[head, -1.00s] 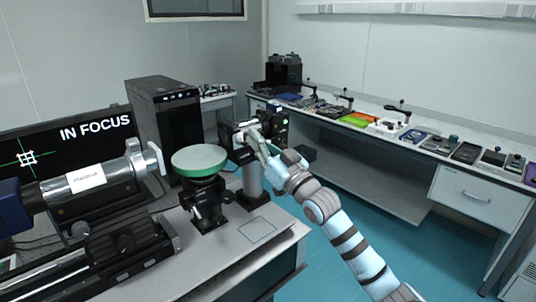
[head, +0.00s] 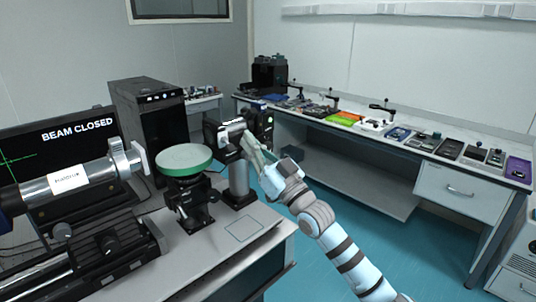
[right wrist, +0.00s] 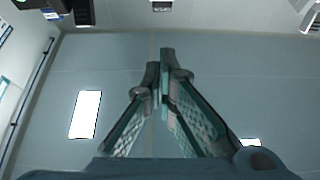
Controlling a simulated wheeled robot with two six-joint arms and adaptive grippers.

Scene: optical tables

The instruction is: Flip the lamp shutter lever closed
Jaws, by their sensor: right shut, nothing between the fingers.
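The lamp (head: 211,133) is a black housing on a grey post (head: 238,176), behind the green-rimmed round disc. Its shutter lever is too small to make out beside my fingers. My right gripper (head: 247,141) is at the lamp's right front side, with its fingertips close to the housing; I cannot tell whether they touch it. In the right wrist view the right gripper (right wrist: 160,66) is shut, its fingertips together with nothing between them. The monitor (head: 70,128) reads "BEAM CLOSED". My left gripper is not in view.
The green-rimmed disc (head: 185,158) stands on a black mount left of the lamp. A labelled metal tube (head: 70,178) lies farther left, above a black rail. A black computer tower (head: 150,115) stands behind. A long bench (head: 440,175) with several devices runs along the right wall.

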